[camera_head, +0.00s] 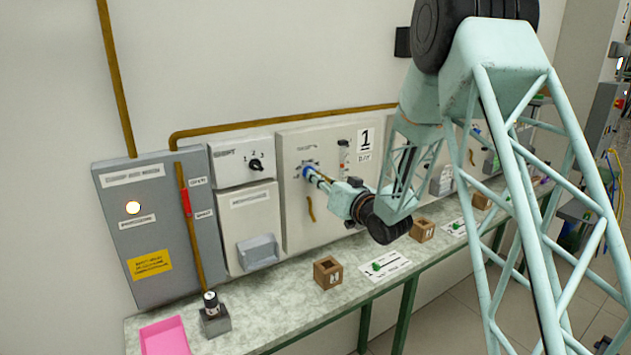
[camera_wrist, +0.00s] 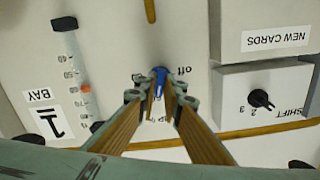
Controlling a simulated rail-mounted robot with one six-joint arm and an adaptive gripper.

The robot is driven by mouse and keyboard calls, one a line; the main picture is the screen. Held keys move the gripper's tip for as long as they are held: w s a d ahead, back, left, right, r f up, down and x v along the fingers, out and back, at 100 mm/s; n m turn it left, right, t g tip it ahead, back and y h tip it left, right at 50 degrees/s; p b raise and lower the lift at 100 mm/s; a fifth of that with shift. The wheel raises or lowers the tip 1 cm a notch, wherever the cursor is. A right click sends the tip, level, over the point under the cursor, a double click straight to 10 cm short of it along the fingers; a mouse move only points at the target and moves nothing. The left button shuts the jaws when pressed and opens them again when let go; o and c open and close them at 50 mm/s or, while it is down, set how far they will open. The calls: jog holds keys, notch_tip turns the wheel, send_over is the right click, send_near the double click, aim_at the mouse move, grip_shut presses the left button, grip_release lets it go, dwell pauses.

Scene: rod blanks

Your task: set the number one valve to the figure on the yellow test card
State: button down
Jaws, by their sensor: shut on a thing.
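The valve of bay 1 is a blue handle (camera_head: 307,171) on a pale panel (camera_head: 293,226) marked with a "1" sign. In the wrist view, which is upside down, the blue handle (camera_wrist: 160,76) sits between my fingertips, with "off" printed beside it. My gripper (camera_head: 314,176) reaches the panel from the right and is shut on the handle; it also shows in the wrist view (camera_wrist: 161,96). My fingers hide part of the dial markings. A yellow label or card (camera_head: 150,264) is on the grey cabinet; its print is too small to read.
A vertical scale (camera_wrist: 75,70) with an orange marker is beside the valve. A black shift knob (camera_head: 255,164) is on a smaller box to the left. On the bench (camera_head: 262,312) stand a wooden box (camera_head: 327,272), a white card (camera_head: 397,267) and a pink tray (camera_head: 164,337).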

jog(key=shift+f+n+b, duration=0.1)
jog(key=shift+n+b, duration=0.8)
jog(key=shift+b, duration=0.8)
jog(key=n+b, duration=0.4)
jog(key=b, duration=0.3)
jog(key=shift+n+b, duration=0.3)
jog(key=shift+b, duration=0.1)
jog(key=shift+n+b, duration=0.4)
jog(key=shift+b, duration=0.1)
jog(key=c, duration=2.7)
grip_release()
jog(key=shift+c, duration=0.2)
jog(key=shift+s+d, duration=0.1)
jog(key=shift+s, duration=0.05)
jog(key=v, duration=1.1)
jog(key=shift+s+d, duration=0.15)
jog(key=shift+s, duration=0.15)
